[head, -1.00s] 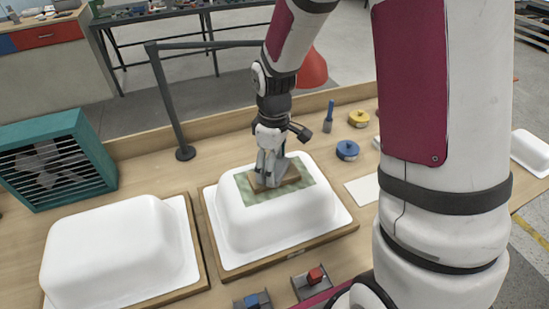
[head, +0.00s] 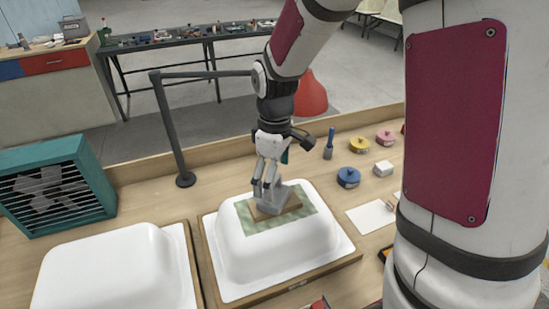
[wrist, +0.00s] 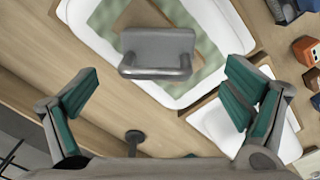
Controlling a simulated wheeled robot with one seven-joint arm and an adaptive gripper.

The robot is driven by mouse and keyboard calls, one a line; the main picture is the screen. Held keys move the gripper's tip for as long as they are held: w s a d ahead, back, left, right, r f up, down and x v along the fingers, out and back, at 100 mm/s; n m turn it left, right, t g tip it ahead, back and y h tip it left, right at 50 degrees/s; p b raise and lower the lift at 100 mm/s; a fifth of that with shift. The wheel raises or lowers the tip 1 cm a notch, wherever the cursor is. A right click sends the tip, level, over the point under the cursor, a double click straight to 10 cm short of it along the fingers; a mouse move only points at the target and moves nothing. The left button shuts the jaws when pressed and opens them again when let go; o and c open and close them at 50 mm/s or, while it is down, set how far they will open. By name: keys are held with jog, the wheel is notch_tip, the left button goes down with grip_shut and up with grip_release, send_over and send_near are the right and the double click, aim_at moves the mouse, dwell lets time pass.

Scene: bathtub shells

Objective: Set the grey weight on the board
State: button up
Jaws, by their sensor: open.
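The grey weight (head: 270,197), a block with a bar handle, rests on the brown wooden board (head: 291,203). The board lies on a green patch (head: 262,226) on top of the middle white tub shell (head: 240,250). My gripper (head: 266,186) is above the weight, close to its top in the head view. In the wrist view, the weight (wrist: 158,48) sits beyond the two green finger pads, which are spread wide with nothing between them; my gripper (wrist: 160,92) is open. The weight hides much of the board (wrist: 140,15) there.
Another white shell (head: 110,270) stands to the left, with a teal fan box (head: 55,185) behind it. A dark post with a horizontal arm (head: 172,130) rises behind. Blue (head: 348,177) and yellow (head: 359,145) round tins and a white card (head: 372,216) lie to the right.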

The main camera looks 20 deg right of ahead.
aim_at(275, 183)
notch_tip(275, 183, up, 6)
jog(key=shift+r, duration=0.1)
jog(key=s+r+m+t, duration=0.2)
jog(key=s+r+m, duration=0.2)
jog(key=s, duration=0.5)
jog(key=s+r+m+t, duration=0.3)
jog(key=s+r+m, duration=0.2)
jog(key=s+r, duration=0.2)
jog(key=shift+s+r, duration=0.2)
jog(key=shift+s, duration=0.8)
